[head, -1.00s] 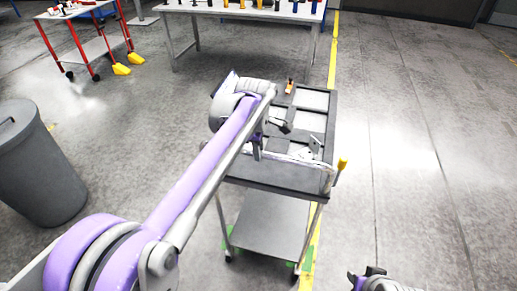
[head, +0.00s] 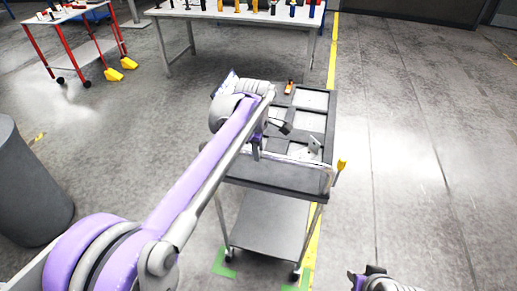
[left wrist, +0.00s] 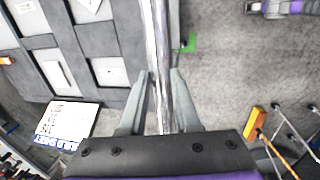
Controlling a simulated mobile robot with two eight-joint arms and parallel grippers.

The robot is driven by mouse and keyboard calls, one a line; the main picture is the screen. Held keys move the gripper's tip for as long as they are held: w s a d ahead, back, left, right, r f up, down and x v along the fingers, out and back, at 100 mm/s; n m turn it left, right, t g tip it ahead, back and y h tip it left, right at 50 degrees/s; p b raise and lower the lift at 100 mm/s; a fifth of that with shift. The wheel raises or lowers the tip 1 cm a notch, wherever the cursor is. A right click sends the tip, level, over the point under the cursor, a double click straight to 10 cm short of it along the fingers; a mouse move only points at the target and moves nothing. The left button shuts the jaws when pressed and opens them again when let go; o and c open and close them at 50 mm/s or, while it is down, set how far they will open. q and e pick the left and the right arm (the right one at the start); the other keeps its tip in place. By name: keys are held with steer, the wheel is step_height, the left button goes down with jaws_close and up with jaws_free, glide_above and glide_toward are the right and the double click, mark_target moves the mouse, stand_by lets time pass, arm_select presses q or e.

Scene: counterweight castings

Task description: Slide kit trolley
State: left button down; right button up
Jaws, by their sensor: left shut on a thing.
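The kit trolley (head: 275,178) is a grey cart with a divided top tray and a lower shelf (head: 268,225). It stands in front of me. My left gripper (head: 258,148) is at its near end, partly hidden by my arm. In the left wrist view my left gripper (left wrist: 161,98) is shut on the trolley's handle bar (left wrist: 156,40), one finger on each side. The tray (left wrist: 75,42) lies left of the bar there. My right gripper (head: 368,276) shows only partly at the bottom edge, apart from the trolley; its fingers are unclear.
Green corner marks (head: 222,263) lie on the floor by the near wheels. A yellow line (head: 331,65) runs along the trolley's right side. A long table (head: 240,14) stands beyond, a red cart (head: 85,42) far left, a grey bin (head: 30,190) left. The floor right is clear.

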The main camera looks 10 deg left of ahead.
arm_select(q)
steer(key=c, duration=0.6)
jaws_free()
steer(key=shift+w, duration=0.1)
steer(key=shift+c, duration=0.2)
steer(key=shift+r, duration=0.1)
step_height(320, 180, up, 10)
steer(key=s, duration=0.2)
steer(key=shift+r+p, duration=0.2)
steer(key=shift+p, duration=0.1)
steer(key=s+a+f+m+t, duration=0.2)
steer(key=s+f+m, duration=0.6)
steer(key=s, duration=0.4)
steer(key=s+a+f+m+t, duration=0.1)
steer(key=s+a+f+m, duration=0.1)
steer(key=s+f+m, duration=0.7)
steer(key=s+f, duration=0.2)
steer(key=s, duration=0.1)
steer(key=shift+s+m+t, duration=0.2)
steer(key=shift+m+t, duration=0.1)
steer(key=shift+t, duration=0.1)
